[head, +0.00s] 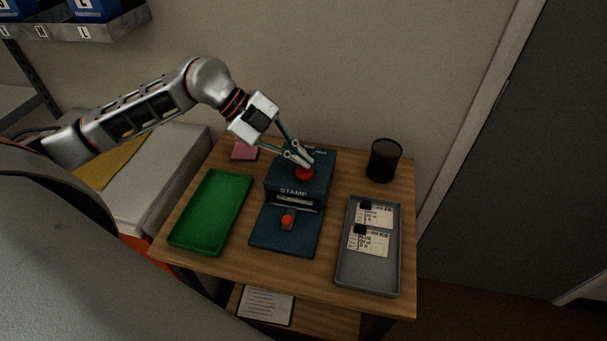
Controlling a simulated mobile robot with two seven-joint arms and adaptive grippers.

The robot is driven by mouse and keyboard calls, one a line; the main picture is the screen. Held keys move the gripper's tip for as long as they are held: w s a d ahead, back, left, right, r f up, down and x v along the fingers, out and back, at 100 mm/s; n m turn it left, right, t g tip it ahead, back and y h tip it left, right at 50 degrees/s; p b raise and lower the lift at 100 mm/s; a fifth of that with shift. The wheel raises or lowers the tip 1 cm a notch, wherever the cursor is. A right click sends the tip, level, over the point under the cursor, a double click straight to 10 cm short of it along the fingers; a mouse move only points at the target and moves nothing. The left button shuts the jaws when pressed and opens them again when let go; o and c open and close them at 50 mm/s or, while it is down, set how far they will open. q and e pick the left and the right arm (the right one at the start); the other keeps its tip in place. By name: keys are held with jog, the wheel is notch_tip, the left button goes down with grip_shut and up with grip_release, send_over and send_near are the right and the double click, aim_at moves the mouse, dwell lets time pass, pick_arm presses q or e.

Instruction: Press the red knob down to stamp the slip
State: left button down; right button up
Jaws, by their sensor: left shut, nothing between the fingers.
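The dark blue stamp machine (286,239) stands in the middle of the wooden table, with "STAMP" written on its front. Its red knob (305,174) is on top, partly covered by my left gripper (307,163). The gripper is shut and empty, with its fingertips at the knob; I cannot tell whether they touch it or how far down the knob is. A small orange-red piece (287,220) sits on the lower front plate. No slip can be made out clearly in the slot. My right gripper is not in view.
A green tray (176,236) lies left of the machine, empty. A grey tray (341,262) on the right holds two printed labels (369,242). A black mesh cup (384,161) stands at the back right, a pink pad (244,152) at the back left.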

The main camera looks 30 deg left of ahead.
aim_at(301, 171)
pick_arm(q)
jog(key=shift+r, duration=0.2)
notch_tip(301, 171, up, 6)
jog(key=p, duration=0.5)
dwell(0.3)
jog(key=shift+f, duration=0.1)
dwell(0.5)
